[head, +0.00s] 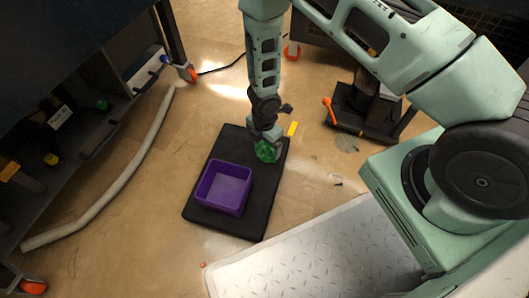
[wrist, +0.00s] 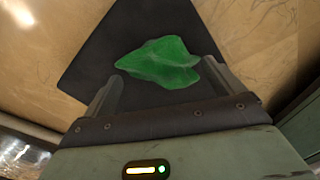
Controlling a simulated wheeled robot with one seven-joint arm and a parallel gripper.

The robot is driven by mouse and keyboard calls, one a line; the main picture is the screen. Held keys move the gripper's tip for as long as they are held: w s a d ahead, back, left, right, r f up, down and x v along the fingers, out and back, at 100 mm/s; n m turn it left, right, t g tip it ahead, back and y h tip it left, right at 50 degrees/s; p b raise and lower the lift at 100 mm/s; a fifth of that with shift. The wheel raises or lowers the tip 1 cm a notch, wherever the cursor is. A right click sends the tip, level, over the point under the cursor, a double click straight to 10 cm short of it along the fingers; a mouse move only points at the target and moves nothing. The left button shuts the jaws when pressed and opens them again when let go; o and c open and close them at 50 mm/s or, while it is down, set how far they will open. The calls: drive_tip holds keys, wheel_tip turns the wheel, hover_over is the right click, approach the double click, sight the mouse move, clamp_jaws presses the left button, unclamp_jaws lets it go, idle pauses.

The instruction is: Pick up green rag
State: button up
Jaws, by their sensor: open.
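The green rag (head: 266,151) lies crumpled near the far end of the black mat (head: 228,227). In the wrist view the rag (wrist: 160,62) lies ahead of and between the two fingers, with dark mat around it. My gripper (head: 264,138) is over the rag in the head view and hides part of it. In the wrist view my gripper (wrist: 163,77) is open, with its fingers wide apart and nothing held. I cannot tell the exact gap between fingertips and rag.
A purple bin (head: 222,188) stands on the mat beside the rag, nearer the bottom of the head view. A long pale hose (head: 130,185) lies on the floor at left. A dark cart (head: 365,108) stands at right. A metal tread plate (head: 310,255) is at lower right.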

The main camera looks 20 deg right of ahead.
sight(265, 146)
wheel_tip(265, 146, down, 3)
drive_tip(key=shift+r+b, duration=0.1)
drive_tip(key=shift+b, duration=0.65)
drive_tip(key=c, duration=1.2)
drive_tip(key=shift+o, duration=0.2)
drive_tip(key=shift+r, duration=0.1)
wheel_tip(265, 146, up, 10)
drive_tip(key=p, duration=0.7)
